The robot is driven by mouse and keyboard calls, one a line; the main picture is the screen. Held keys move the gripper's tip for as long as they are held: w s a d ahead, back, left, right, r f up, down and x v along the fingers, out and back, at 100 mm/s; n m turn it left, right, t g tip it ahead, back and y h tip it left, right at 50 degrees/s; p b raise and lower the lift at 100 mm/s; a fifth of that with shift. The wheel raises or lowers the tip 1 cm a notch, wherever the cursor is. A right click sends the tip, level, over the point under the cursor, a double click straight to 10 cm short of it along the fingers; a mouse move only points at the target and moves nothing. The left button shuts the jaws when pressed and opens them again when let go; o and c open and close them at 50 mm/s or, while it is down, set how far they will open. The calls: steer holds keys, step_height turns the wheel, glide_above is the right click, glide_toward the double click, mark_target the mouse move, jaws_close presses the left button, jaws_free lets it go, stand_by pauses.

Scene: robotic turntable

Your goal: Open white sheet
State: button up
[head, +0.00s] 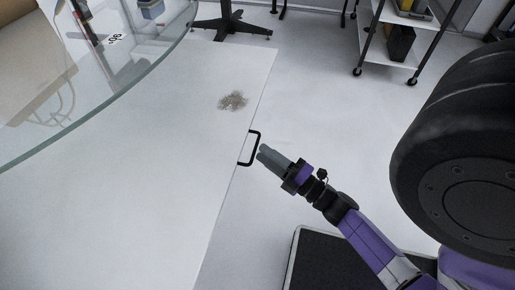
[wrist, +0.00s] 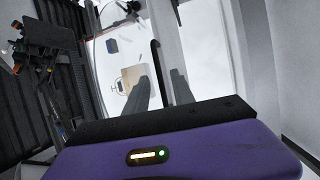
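The white sheet (head: 120,150) is a broad, flat white panel on the left of the head view, with a grey-brown smudge (head: 233,100) on it. A black bar handle (head: 257,148) is fixed at its right edge. My gripper (head: 264,154) is just right of the handle, its fingers pointing at it. In the wrist view my gripper (wrist: 159,80) has its two dark fingers apart. The black handle (wrist: 156,62) shows in line with the gap between them. I cannot tell whether the fingers touch it.
A round glass top (head: 120,85) overhangs the sheet at the upper left. A wheeled shelf cart (head: 405,40) stands at the upper right, and a black stand base (head: 232,26) at the top. The pale floor (head: 310,110) right of the sheet is clear.

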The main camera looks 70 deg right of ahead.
steer(key=v, duration=0.3)
steer(key=shift+s+a, duration=0.1)
steer(key=shift+s, duration=0.2)
steer(key=shift+f, duration=0.1)
steer(key=s+a+r+m+g+y, duration=0.15)
steer(key=a+r+m+y, duration=0.35)
steer(key=a, duration=0.7)
steer(key=s+a+r+m+g+y, duration=0.15)
steer(key=a+r+m, duration=0.35)
steer(key=a+m, duration=0.5)
step_height(320, 180, up, 16)
steer(key=a+n+p, duration=0.1)
steer(key=n+p, duration=0.1)
steer(key=p, duration=1.4)
steer(key=shift+w+a+g+y, duration=0.2)
steer(key=shift+w+g+y, duration=0.05)
steer(key=shift+g+y, duration=0.15)
